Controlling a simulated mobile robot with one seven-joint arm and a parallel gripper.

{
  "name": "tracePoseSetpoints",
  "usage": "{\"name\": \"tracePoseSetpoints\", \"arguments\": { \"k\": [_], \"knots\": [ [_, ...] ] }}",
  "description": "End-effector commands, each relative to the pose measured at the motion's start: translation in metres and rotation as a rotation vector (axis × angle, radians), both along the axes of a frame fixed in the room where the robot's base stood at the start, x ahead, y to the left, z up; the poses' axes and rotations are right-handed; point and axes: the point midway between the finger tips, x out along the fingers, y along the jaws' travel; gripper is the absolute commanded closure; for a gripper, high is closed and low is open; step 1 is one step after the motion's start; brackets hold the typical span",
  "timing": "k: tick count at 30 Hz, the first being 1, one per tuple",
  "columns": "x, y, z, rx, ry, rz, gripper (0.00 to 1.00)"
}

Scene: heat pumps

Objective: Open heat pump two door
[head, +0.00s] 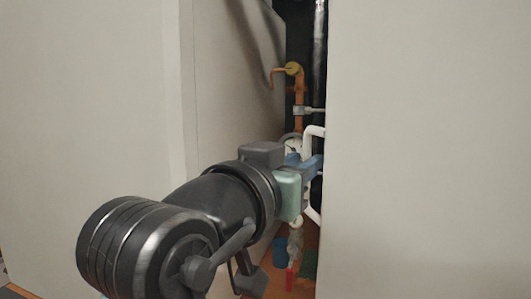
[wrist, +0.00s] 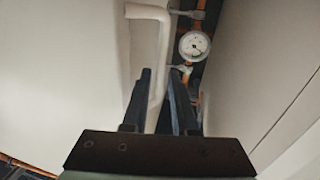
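A large pale door-like panel (head: 430,150) fills the right of the head view. It also shows as the pale surface at the left of the wrist view (wrist: 60,70). A white bent bar handle (wrist: 158,60) stands out beside it, and part of it shows past the panel's edge in the head view (head: 311,134). My gripper (wrist: 162,85) is open, with its dark fingers on either side of the handle's lower stretch. A gap shows between handle and right finger, so it is not clamped. In the head view my gripper (head: 316,165) is partly hidden by the panel.
A pale panel (head: 90,90) stands at the left, leaving a narrow gap. Copper pipework (head: 299,90), a round gauge (wrist: 194,45) and valves show in the gap. Wooden floor (head: 308,240) shows below. Room beside my gripper is tight.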

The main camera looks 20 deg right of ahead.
Motion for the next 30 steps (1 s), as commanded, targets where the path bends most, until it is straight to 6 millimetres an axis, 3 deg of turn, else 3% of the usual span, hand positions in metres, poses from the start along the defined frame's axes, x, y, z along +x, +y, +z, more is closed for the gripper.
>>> {"name": "tracePoseSetpoints", "arguments": {
  "k": [7,12,30],
  "knots": [
    [0.0005,-0.0006,-0.0005,0.000,0.000,0.000,0.73],
    [0.0004,-0.0005,-0.0002,0.000,0.000,0.000,1.00],
    [0.0001,-0.0002,0.0005,0.000,-0.001,0.000,1.00]
  ]
}}
